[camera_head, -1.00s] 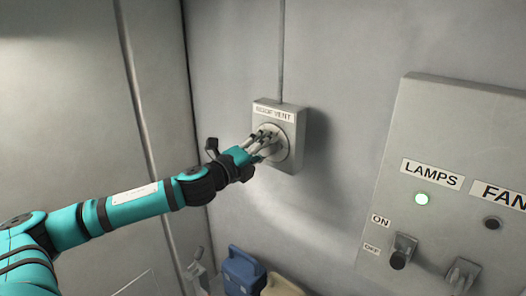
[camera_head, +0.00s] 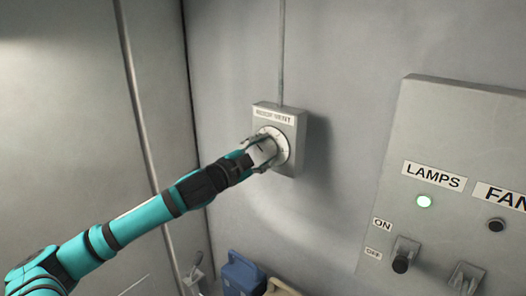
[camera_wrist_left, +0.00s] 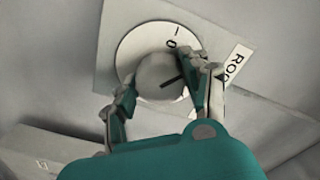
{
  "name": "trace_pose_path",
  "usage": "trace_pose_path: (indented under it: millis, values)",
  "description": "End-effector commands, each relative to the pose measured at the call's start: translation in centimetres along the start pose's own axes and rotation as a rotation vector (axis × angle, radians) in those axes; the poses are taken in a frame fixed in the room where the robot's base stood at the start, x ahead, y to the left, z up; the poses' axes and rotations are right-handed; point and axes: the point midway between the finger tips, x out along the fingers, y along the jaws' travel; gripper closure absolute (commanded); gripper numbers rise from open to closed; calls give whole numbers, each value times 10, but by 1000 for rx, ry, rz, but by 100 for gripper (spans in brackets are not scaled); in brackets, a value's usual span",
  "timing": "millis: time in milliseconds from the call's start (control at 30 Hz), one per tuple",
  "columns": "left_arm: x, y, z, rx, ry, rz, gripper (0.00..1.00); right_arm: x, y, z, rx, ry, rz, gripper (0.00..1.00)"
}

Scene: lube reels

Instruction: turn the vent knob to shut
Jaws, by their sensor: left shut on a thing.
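The vent knob (camera_wrist_left: 157,73) is a round grey knob with a dark pointer line, on a pale round dial (camera_head: 281,146). The dial is on a grey wall box (camera_head: 290,117) with a label that seems to read "ROOF VENT". In the left wrist view the pointer line lies to the right of the knob's middle, and the dial's marks "I" and "0" show above the knob. My left gripper (camera_head: 263,152) is shut on the knob, with fingers on both sides of it (camera_wrist_left: 163,92). The fingers hide part of the dial. My right gripper is not in view.
A conduit (camera_head: 281,60) runs up from the vent box. A blue container (camera_head: 241,275) stands below.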

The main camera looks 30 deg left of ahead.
Motion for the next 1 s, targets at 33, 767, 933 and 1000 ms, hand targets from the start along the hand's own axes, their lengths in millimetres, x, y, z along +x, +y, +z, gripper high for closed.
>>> trace_pose_path:
  millis: [33, 767, 933, 1000]
  values:
    - [0, 1, 0, -51, -2, 2, 85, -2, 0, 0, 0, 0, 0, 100]
    - [0, 1, 0, -600, -2, 2, 85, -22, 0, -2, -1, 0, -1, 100]
    - [0, 2, 0, -647, -3, 2, 85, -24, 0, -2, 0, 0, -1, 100]
    - [0, 2, 0, -658, -3, 2, 85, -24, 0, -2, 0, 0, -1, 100]
